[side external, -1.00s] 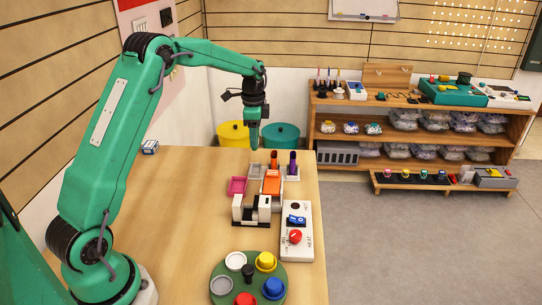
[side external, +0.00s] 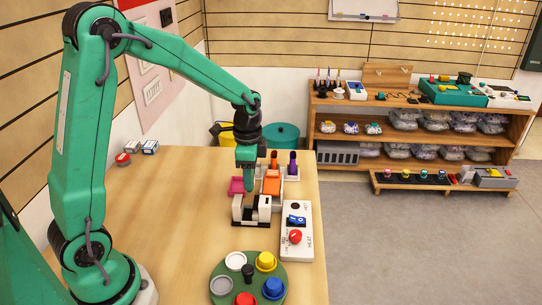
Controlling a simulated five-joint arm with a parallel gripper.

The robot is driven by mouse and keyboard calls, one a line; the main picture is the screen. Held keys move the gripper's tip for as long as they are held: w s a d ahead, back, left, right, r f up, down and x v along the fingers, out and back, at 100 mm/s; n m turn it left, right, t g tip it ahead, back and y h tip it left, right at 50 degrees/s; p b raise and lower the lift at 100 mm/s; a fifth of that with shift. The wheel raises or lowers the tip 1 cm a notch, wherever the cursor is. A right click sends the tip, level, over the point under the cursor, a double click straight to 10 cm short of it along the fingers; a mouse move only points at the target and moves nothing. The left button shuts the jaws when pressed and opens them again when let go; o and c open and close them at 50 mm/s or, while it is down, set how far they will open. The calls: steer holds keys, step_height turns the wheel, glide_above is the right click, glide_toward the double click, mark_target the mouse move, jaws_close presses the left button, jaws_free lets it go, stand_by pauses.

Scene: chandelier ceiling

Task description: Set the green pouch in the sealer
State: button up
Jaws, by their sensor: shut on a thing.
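My gripper (side external: 247,172) points down over the back of the sealer and is shut. A narrow green piece at its tips seems to be the green pouch (side external: 249,188), hard to tell from my green gripper. Its lower end is close above or inside the sealer; I cannot tell if it touches. The sealer (side external: 237,214) is a low white and black unit with a dark middle, and an orange part (side external: 271,184) stands beside it on the right. My gripper hides part of what lies behind the sealer.
A white control box (side external: 297,244) with a blue switch and red knob stands right of the sealer. A green round tray (side external: 233,266) with coloured cups is in front. A magenta tray (side external: 236,185) and orange and purple (side external: 293,160) upright pieces are behind. The left table is mostly clear.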

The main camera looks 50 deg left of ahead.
steer(key=shift+s+d+f, duration=0.15)
steer(key=shift+s+d, duration=0.25)
steer(key=shift+s, duration=0.25)
steer(key=shift+s+d+f, duration=0.1)
steer(key=shift+s+d, duration=0.25)
steer(key=shift+s, duration=0.25)
steer(key=shift+f, duration=0.15)
steer(key=shift+f, duration=2.3)
steer(key=shift+f, duration=1.1)
stand_by(0.7)
steer(key=o, duration=1.5)
steer(key=shift+c, duration=0.2)
steer(key=shift+r, duration=0.2)
step_height(320, 180, up, 7)
stand_by(0.4)
